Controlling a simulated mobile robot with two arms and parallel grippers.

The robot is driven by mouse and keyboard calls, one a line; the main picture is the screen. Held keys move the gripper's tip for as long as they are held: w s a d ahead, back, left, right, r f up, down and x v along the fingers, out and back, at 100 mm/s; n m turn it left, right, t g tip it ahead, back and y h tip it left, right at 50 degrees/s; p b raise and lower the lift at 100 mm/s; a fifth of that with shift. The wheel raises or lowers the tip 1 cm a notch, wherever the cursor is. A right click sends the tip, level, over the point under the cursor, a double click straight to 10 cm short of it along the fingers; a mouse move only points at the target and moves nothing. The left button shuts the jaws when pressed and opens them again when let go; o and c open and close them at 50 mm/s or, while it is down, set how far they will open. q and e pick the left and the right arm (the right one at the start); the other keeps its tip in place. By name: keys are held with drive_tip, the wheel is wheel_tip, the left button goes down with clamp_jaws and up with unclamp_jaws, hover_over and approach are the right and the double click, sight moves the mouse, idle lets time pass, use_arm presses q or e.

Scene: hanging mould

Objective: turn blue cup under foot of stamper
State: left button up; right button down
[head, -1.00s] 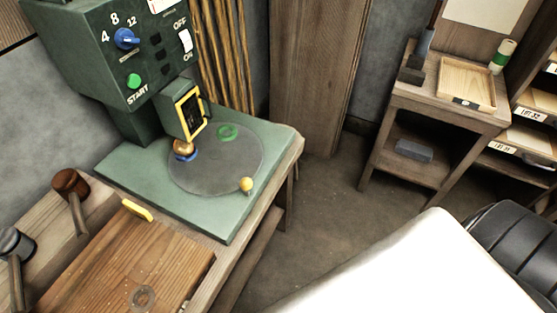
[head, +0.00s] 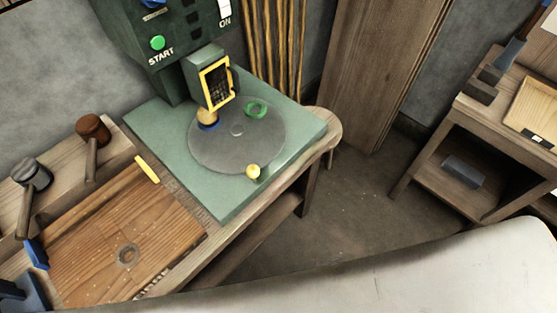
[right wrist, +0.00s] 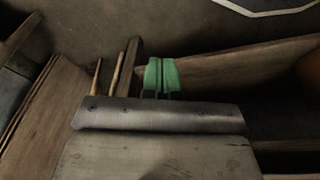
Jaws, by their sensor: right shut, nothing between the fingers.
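The green stamper (head: 196,65) stands on a green base, with a grey round turntable (head: 230,150) on it. The blue cup (head: 208,127) shows as a low blue rim on the turntable's far left part. The brass foot (head: 206,115) of the stamper appears just above the blue cup and hides part of it; I cannot tell how exactly they line up. A green cup (head: 256,108) sits farther back, and a yellow knob (head: 253,172) is at the near edge. My right gripper (right wrist: 161,74) is shut and empty, its green fingertips together. My left gripper is not in view.
A wooden board (head: 110,235) and two mallets (head: 92,129) lie left of the stamper. A side table (head: 470,160) stands at right, with open floor (head: 350,200) between.

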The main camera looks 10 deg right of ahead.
drive_tip(key=w+r+n+t, duration=0.25)
drive_tip(key=w+r, duration=0.55)
drive_tip(key=r, duration=0.4)
drive_tip(key=w+r+n+t, duration=0.2)
drive_tip(key=w+r+t, duration=0.2)
drive_tip(key=w+r, duration=0.6)
drive_tip(key=w+a+r+n+t+y, duration=0.4)
drive_tip(key=a+r+n+y, duration=0.1)
drive_tip(key=r+n, duration=0.5)
drive_tip(key=w+a+r+n+t+y, duration=0.4)
drive_tip(key=w+a+r+n, duration=0.15)
drive_tip(key=r+n, duration=0.4)
drive_tip(key=s+d+f+n+g, duration=0.1)
drive_tip(key=d+f+n+g, duration=0.3)
drive_tip(key=n+g, duration=0.7)
drive_tip(key=s+d+f+n+g, duration=0.1)
drive_tip(key=d+f+n+g, duration=0.4)
drive_tip(key=n, duration=1.2)
use_arm(q)
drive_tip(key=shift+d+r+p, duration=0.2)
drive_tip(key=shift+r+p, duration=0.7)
drive_tip(key=shift+p, duration=0.05)
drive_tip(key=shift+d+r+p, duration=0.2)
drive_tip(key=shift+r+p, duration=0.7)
use_arm(e)
drive_tip(key=a+f+g, duration=0.1)
drive_tip(key=a+f, duration=0.4)
drive_tip(key=a, duration=0.8)
drive_tip(key=shift+s+y, duration=0.25)
drive_tip(key=shift+y, duration=0.05)
